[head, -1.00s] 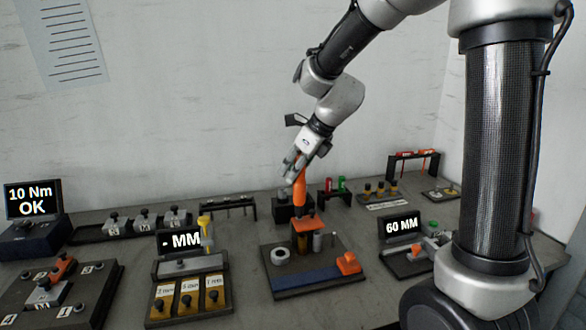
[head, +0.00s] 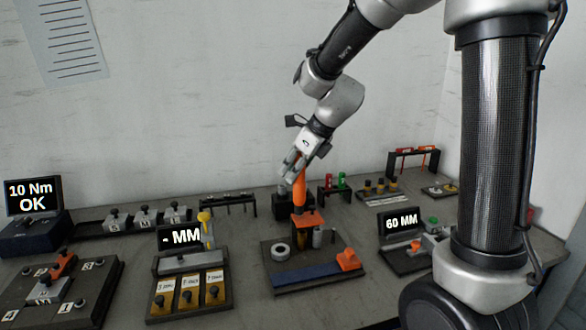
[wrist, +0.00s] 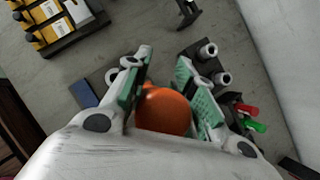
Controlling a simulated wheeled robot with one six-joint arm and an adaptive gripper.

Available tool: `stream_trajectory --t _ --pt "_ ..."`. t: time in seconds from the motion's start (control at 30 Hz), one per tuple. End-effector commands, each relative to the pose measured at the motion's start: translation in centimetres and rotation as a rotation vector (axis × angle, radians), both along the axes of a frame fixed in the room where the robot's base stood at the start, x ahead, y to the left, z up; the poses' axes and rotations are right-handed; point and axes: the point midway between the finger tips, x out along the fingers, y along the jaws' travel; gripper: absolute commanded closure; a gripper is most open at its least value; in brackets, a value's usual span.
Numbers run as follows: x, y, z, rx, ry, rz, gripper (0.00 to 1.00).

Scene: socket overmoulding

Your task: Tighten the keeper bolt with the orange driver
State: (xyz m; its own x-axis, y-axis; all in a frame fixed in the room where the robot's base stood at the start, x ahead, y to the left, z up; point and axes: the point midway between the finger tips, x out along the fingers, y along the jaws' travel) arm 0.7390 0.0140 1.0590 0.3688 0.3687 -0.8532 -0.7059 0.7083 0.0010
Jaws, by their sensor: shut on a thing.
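The orange driver (head: 299,188) is in my gripper (head: 298,168), standing nearly upright. In the wrist view my gripper (wrist: 165,95) has its two green-lined fingers on either side of the driver's round orange end (wrist: 163,110). The driver's lower end meets or overlaps the orange plate (head: 312,219) on top of a small fixture; I cannot tell whether it touches. The keeper bolt cannot be made out and may be hidden under the driver. A display (head: 33,197) at the far left reads "10 Nm OK".
The fixture's dark base (head: 268,262) carries a grey ring (head: 280,252) and an orange block (head: 348,259). A labelled gauge box (head: 188,292) stands to the left. A "60 MM" display (head: 400,221) stands to the right. Small racks line the back, near the wall.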

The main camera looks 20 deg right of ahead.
Motion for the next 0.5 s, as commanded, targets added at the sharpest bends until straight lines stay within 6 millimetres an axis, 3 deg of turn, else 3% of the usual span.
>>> stream_trajectory --t 0.5 --pt "-0.06 -0.01 -0.48 -0.001 0.002 0.001 1.0"
